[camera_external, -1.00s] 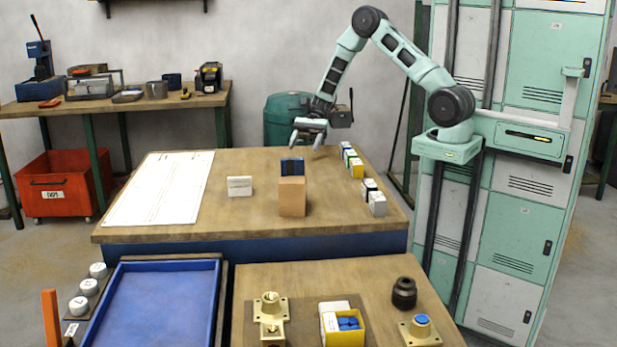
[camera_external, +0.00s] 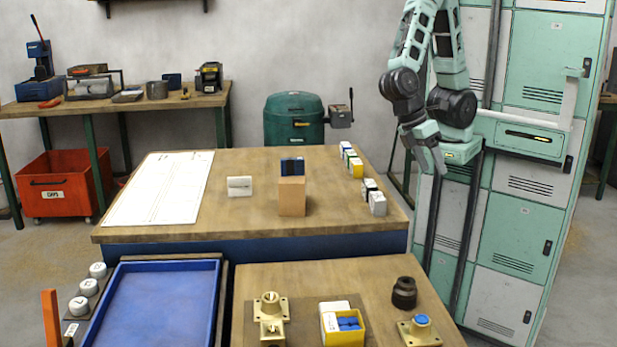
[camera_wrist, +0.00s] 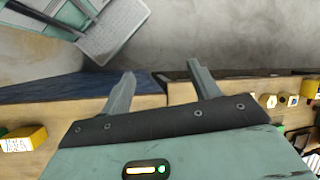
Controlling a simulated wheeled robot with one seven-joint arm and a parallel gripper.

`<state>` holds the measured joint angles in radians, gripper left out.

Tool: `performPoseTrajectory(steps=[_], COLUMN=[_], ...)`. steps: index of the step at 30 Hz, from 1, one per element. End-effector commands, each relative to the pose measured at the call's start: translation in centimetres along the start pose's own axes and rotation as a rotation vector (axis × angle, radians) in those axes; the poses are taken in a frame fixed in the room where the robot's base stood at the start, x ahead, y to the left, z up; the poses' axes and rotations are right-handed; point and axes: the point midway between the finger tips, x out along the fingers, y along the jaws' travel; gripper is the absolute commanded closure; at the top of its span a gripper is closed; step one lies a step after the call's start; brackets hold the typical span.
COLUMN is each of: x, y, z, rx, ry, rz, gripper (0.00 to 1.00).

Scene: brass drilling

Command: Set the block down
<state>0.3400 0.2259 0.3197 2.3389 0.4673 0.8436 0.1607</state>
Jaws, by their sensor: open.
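A tan block (camera_external: 291,199) stands upright on the wooden work table (camera_external: 180,222). A dark blue piece (camera_external: 292,167) shows directly above it; I cannot tell whether it rests on top or stands behind. My gripper (camera_external: 438,165) is off the table's right side, pointing down beside my column, well apart from the tan block. In the wrist view its two fingers (camera_wrist: 162,88) are spread with nothing between them.
Small white, blue and yellow blocks line the table's right edge, including a yellow one (camera_external: 356,169) and a white one (camera_external: 377,204). The front table (camera_external: 290,275) holds brass fittings and a yellow box (camera_external: 344,335).

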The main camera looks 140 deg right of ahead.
Motion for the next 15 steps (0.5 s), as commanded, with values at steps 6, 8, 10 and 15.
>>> performPoseTrajectory(steps=[6, 8, 10, 15], x=[3.1, 3.7, 4.2, 5.0], y=[-2.8, -3.0, -3.0, -2.9], z=[8.9, 10.9, 12.9, 15.9], rx=[-0.578, -0.723, -0.876, -1.125], ry=[0.078, 0.098, 0.121, 0.157], rz=[0.234, 0.281, 0.325, 0.389], gripper=[0.38, 0.38, 0.38, 0.38])
